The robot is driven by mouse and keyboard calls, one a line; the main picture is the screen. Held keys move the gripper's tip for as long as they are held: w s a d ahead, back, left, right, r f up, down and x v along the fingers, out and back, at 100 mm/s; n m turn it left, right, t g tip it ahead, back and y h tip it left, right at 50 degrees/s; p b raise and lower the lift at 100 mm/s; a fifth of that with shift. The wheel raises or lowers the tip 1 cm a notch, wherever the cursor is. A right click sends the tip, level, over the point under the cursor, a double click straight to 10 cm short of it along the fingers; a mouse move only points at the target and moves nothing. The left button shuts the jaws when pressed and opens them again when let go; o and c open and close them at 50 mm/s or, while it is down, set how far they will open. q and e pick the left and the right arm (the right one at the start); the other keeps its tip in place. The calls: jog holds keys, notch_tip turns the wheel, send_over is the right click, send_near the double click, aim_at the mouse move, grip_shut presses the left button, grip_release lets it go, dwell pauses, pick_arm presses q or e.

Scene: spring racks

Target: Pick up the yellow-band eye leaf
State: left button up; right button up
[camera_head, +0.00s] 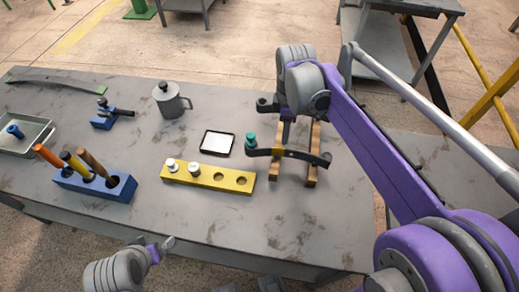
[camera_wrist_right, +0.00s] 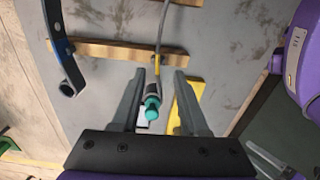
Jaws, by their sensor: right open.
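The yellow-band eye leaf (camera_head: 302,155) is a dark, slightly curved bar with round eye ends, lying across two wooden bars (camera_head: 312,139). In the right wrist view the leaf (camera_wrist_right: 162,35) is seen nearly edge-on, with its yellow band (camera_wrist_right: 157,66) between my fingertips. My right gripper (camera_head: 286,138) is over the leaf near the band, pointing down. In the wrist view my right gripper (camera_wrist_right: 159,74) is open, a finger on each side of the leaf; I cannot tell whether they touch. My left gripper (camera_head: 167,244) is low in the head view, away from the leaf; its jaws are unclear.
A teal-topped item (camera_head: 251,140) stands near the leaf's left eye. Another leaf, blue-banded (camera_wrist_right: 64,47), lies nearby. A yellow block (camera_head: 239,180), blue tool holder (camera_head: 123,189), metal pot (camera_head: 168,101), and white-faced tablet (camera_head: 217,142) stand on the table.

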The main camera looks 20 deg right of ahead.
aim_at(284, 149)
jog(key=shift+w+a+f, duration=0.1)
jog(key=shift+w+f, duration=0.05)
jog(key=shift+w, duration=0.2)
notch_tip(284, 149, down, 5)
jog(key=shift+s+r, duration=0.1)
jog(key=shift+r, duration=0.1)
jog(key=f, duration=0.5)
jog(key=shift+d+f+b, duration=0.3)
jog(key=shift+f+b, duration=0.05)
jog(key=shift+f, duration=0.05)
grip_shut()
dwell(0.7)
